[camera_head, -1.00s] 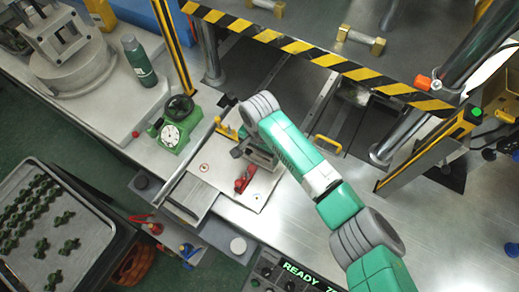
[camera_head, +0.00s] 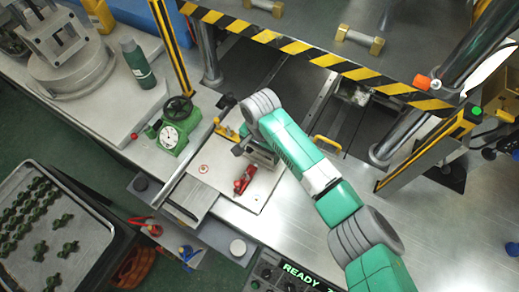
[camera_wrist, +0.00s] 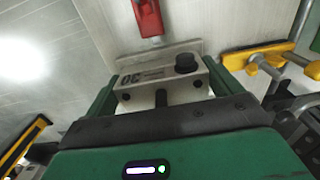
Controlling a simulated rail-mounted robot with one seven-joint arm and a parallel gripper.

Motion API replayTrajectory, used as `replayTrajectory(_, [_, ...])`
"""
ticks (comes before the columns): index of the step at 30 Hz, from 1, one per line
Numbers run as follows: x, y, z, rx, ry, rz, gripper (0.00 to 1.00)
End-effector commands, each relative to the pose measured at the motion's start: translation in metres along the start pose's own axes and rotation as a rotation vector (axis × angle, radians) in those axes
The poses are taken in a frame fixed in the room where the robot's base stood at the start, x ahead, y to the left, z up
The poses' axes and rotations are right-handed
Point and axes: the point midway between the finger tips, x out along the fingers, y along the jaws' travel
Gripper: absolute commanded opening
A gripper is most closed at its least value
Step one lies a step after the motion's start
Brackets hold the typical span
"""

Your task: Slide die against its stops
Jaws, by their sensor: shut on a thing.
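The die is a pale grey metal block with engraved marks and a dark round knob on top; it shows in the wrist view (camera_wrist: 150,82). My gripper (camera_wrist: 162,88) is shut on it, one green finger at each side. A low grey strip (camera_wrist: 185,48) stands along the die's far side; I cannot tell whether they touch. A red clamp-like part (camera_wrist: 148,16) lies beyond the strip and shows in the head view (camera_head: 243,181). In the head view, my wrist partly covers the die (camera_head: 262,158) on the pale plate (camera_head: 215,166).
A yellow clamp (camera_wrist: 262,60) sits close to the right of the die. A striped barrier (camera_head: 310,53) and a metal column (camera_head: 400,135) stand behind and to the right. The plate's front part is clear.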

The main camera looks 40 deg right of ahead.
Motion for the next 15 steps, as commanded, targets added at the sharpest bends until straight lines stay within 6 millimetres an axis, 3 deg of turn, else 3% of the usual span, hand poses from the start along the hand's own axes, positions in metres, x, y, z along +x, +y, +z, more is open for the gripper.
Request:
replayTrajectory(8, [0.0007, 0.0006, -0.0048, 0.002, 0.000, 0.001, 0.30])
replayTrajectory(9, [0.0006, 0.0006, -0.0051, 0.001, 0.000, 0.001, 0.93])
replayTrajectory(11, [0.0004, 0.0006, -0.0049, 0.001, 0.000, 0.001, 1.00])
replayTrajectory(15, [0.0003, 0.0004, -0.0047, 0.001, 0.000, 0.001, 1.00])
